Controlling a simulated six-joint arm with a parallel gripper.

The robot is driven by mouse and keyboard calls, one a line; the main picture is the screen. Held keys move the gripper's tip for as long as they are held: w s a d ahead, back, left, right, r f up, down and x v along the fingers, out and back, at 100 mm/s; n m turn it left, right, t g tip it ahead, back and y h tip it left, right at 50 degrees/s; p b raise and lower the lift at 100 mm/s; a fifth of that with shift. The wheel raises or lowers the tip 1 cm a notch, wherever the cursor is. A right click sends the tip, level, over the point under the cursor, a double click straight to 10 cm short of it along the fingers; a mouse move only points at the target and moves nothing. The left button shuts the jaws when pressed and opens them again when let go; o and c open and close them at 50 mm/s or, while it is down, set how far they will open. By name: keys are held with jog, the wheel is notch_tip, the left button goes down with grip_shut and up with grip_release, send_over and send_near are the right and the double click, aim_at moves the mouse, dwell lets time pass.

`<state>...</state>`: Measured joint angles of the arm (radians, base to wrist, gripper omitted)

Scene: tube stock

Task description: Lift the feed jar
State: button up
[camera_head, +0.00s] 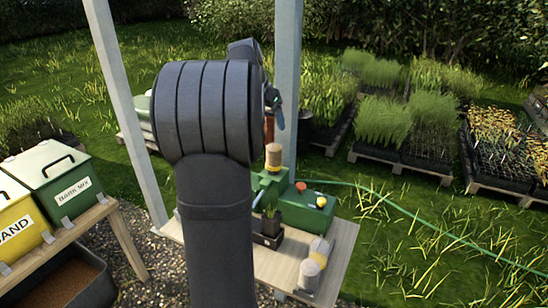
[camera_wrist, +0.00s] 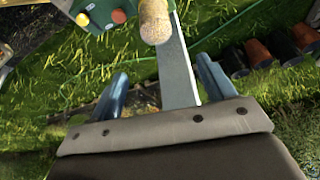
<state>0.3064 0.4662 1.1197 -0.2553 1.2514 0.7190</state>
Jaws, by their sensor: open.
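A jar with tan, grainy contents (camera_head: 273,156) stands upright at the green machine on the table in the head view. Another tan jar (camera_head: 309,275) sits near the table's front edge. I cannot tell for sure which is the feed jar. My gripper (camera_wrist: 160,68) is open, with nothing between its two blue-grey fingers. In the wrist view a tan, grainy cylinder (camera_wrist: 154,20) lies beyond the fingertips, apart from them, its top end cut off. In the head view my arm hides most of the gripper and part of the table.
The green machine (camera_head: 317,208) has an orange knob. A grey post (camera_head: 288,80) rises behind the table. Labelled bins (camera_head: 65,180) stand left. A green hose (camera_head: 430,236) crosses the grass.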

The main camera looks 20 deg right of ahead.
aim_at(274, 145)
jog(key=x, duration=0.8)
jog(key=shift+f, duration=0.2)
jog(key=shift+d+f, duration=0.15)
jog(key=shift+f, duration=1.2)
jog(key=shift+d+f, duration=0.15)
jog(key=shift+f, duration=1.2)
jog(key=c, duration=1.1)
jog(key=shift+c, duration=0.2)
jog(key=shift+r, duration=0.1)
